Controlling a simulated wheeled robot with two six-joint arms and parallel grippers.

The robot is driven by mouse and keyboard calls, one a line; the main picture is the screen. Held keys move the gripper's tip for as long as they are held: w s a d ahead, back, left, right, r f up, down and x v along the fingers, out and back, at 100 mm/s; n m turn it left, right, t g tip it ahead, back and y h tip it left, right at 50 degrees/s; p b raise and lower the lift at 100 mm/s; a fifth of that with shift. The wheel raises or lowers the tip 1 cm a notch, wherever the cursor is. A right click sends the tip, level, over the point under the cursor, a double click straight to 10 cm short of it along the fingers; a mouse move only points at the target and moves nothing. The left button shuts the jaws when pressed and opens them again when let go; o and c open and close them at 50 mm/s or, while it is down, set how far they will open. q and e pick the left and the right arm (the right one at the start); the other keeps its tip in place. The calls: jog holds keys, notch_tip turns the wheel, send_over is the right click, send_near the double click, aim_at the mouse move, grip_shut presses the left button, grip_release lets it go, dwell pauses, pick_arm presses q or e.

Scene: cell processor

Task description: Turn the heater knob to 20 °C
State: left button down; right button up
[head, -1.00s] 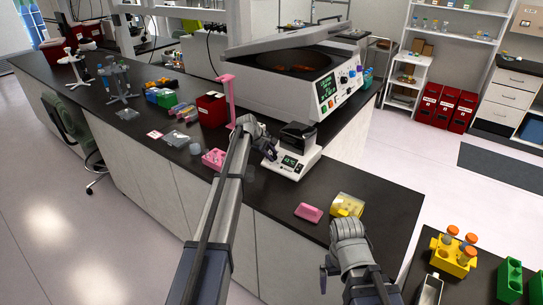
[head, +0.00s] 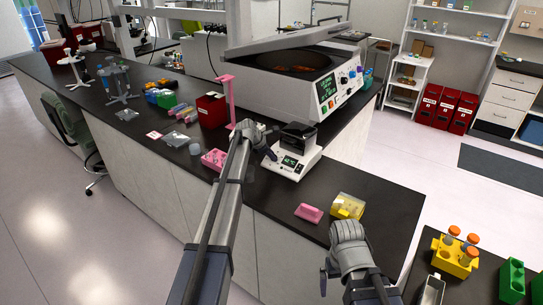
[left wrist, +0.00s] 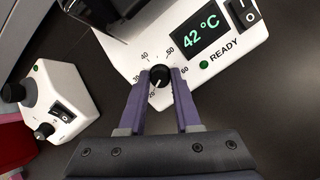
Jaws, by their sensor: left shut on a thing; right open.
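The heater (head: 293,152) is a white block with a black top on the dark bench. In the left wrist view its white panel (left wrist: 140,40) carries a black knob (left wrist: 158,75) with a white pointer line and a printed temperature scale. The display (left wrist: 201,36) reads 42 °C, with READY beside a green light. My left gripper (left wrist: 159,78) has its purple fingers on both sides of the knob, shut on it. It also shows in the head view beside the heater's left front. My right gripper (head: 324,278) is low at the front, empty, its fingers partly hidden.
A white device with a black switch and knobs (left wrist: 60,105) stands left of the heater in the left wrist view. A large centrifuge (head: 300,80) stands behind it. A pink block (head: 309,213) and a yellow box (head: 347,206) lie to the right.

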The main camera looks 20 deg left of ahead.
pick_arm(q)
jog(key=shift+n, duration=0.9)
jog(key=c, duration=0.6)
grip_release()
jog(key=shift+s+r, duration=0.1)
jog(key=p+v, duration=0.6)
jog(key=v, duration=0.1)
jog(key=shift+s+r, duration=0.15)
jog(key=shift+s, duration=0.05)
jog(key=shift+a, duration=0.1)
